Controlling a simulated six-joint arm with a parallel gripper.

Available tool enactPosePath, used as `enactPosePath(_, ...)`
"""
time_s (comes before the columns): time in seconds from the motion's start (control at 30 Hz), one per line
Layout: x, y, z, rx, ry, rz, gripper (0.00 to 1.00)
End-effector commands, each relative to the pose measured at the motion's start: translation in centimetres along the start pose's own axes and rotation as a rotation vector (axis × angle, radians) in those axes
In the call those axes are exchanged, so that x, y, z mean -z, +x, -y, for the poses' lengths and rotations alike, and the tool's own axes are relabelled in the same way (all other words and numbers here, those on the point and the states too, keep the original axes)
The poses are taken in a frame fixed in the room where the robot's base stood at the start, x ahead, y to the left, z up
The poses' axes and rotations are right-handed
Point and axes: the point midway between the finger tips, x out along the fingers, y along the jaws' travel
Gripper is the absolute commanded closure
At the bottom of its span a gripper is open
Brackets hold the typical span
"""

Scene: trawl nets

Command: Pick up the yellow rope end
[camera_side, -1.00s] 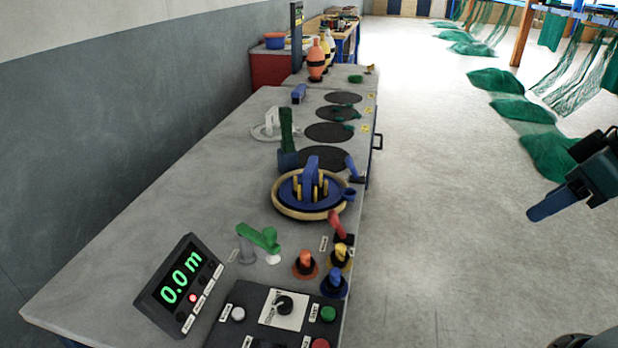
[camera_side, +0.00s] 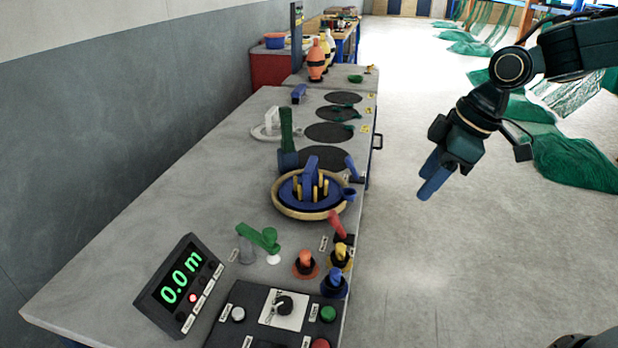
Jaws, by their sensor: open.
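A small yellow piece (camera_side: 340,251) stands up from a dark holder on a yellow base at the front right of the grey bench. It looks like the yellow rope end, but it is too small to be certain. Orange (camera_side: 306,258), blue (camera_side: 333,280) and red (camera_side: 335,222) pieces stand around it. My gripper (camera_side: 432,178), with blue fingers, is open and empty. It hangs over the floor right of the bench, apart from the yellow piece and higher up. The gap between the fingers is hard to see from this side.
A blue reel with yellow posts in a tan ring (camera_side: 310,211) stands behind the pieces. A control box (camera_side: 245,299) and a display reading 0.0 m (camera_side: 180,284) are at the front. A green-handled lever (camera_side: 262,238) stands left. The left bench surface is clear.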

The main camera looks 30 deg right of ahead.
Motion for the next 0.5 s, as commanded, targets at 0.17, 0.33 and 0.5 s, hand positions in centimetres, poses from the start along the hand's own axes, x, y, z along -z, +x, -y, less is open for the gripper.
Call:
enactPosePath(0.17, 2.0, 3.6, -1.0, 0.061, -0.108, 0.003, 0.53)
enactPosePath(0.33, 3.7, 7.0, -1.8, 0.116, -0.207, -0.007, 0.53)
enactPosePath(0.5, 4.7, 9.7, -2.2, 0.156, -0.281, -0.020, 0.53)
